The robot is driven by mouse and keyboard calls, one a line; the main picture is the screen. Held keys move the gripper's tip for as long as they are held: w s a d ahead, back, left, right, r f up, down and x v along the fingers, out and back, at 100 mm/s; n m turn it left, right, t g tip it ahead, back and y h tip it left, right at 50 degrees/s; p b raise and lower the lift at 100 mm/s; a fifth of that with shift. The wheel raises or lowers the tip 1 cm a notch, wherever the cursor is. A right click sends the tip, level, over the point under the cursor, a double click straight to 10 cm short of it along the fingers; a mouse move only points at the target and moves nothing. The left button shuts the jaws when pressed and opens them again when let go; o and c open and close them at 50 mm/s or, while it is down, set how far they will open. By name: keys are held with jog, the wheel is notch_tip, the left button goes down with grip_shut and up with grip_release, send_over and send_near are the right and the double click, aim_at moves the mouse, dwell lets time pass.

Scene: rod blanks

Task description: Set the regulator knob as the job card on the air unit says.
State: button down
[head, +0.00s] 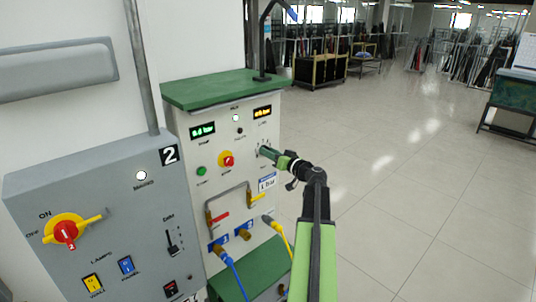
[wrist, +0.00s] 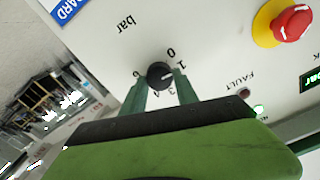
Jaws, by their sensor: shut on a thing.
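My gripper (head: 268,152) reaches to the right part of the air unit's front panel (head: 213,150). In the wrist view my gripper (wrist: 160,84) is shut on the black regulator knob (wrist: 159,74), one green finger on each side. The knob's white mark points toward the 1 on the printed scale, as far as I can tell. The scale shows 0, 1, 3, 4 and 6. The job card (head: 267,183) sits below the knob and seems to read 1 bar; the digit is small. Part of the card (wrist: 68,10) shows in the wrist view.
A red-and-yellow stop button (head: 227,160) and a green button (head: 202,171) are left of my gripper. A green-lit display (head: 202,132) and an amber display (head: 263,112) are above. A grey switch box (head: 110,215) stands left. The floor at right is clear.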

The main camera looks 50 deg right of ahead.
jog(key=c, duration=0.9)
grip_release()
jog(key=shift+w, duration=0.15)
jog(key=s, duration=1.1)
jog(key=s+a, duration=0.1)
jog(key=s, duration=0.5)
jog(key=shift+s+a, duration=0.1)
jog(key=shift+s, duration=0.2)
